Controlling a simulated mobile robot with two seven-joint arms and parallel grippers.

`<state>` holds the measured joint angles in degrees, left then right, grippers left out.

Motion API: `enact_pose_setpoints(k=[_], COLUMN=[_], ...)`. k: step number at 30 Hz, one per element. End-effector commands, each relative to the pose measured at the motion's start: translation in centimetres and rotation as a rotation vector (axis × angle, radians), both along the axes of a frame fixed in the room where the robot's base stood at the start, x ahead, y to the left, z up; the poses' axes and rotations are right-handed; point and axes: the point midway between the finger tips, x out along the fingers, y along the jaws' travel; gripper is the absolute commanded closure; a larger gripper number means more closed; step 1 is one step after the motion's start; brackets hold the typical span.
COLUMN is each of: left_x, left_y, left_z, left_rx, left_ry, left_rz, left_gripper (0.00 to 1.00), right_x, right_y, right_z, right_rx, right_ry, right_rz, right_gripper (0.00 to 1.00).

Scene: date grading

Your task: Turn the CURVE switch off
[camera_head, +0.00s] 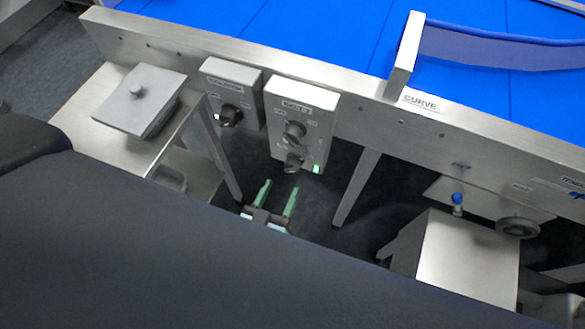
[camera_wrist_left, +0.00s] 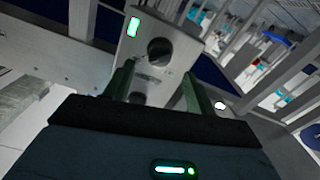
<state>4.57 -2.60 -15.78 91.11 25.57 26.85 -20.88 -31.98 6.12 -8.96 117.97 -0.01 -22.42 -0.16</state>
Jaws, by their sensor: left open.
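A steel control box (camera_head: 327,110) with two dark knobs, an upper one (camera_head: 294,131) and a lower one (camera_head: 293,161), hangs on the conveyor's side. A green lamp (camera_head: 316,169) glows at its lower right corner. Its lettering is too small to read; a CURVE label (camera_head: 420,102) is on the frame to its right. My left gripper (camera_head: 278,190) is open and empty, just below this box, with its green fingers pointing up at it. In the left wrist view, a knob (camera_wrist_left: 160,51) and the lit lamp (camera_wrist_left: 133,27) show beyond the open fingers (camera_wrist_left: 158,78).
A smaller box (camera_head: 248,82) with one knob (camera_head: 230,115) hangs to the left. A grey lidded container (camera_head: 140,100) stands on a steel table farther left. Table legs (camera_head: 355,190) stand close by. A steel box (camera_head: 470,260) and handwheel (camera_head: 517,227) are at the right.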

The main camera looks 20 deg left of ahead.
Motion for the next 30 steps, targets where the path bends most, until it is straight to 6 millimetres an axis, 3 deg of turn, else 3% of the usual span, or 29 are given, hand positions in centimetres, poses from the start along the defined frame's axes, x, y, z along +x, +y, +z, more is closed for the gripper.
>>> enact_pose_setpoints(k=[12, 25, 30], left_x=[5.7, 6.7, 6.7], left_y=[-0.2, -0.2, -0.2], left_z=[-0.2, -0.1, 0.0], left_rx=[0.000, 0.000, 0.000], left_ry=[0.001, 0.002, 0.002], left_rz=[0.001, 0.000, 0.000], left_gripper=[0.44, 0.44, 0.67], right_x=[-0.7, -0.2, -0.2], right_y=[-0.2, -0.2, -0.2], right_z=[-1.6, -1.5, -1.6], right_rx=[-0.004, -0.003, -0.004], right_ry=[0.019, 0.010, 0.010], right_rz=[0.006, 0.007, 0.006], right_gripper=[0.33, 0.33, 0.33])
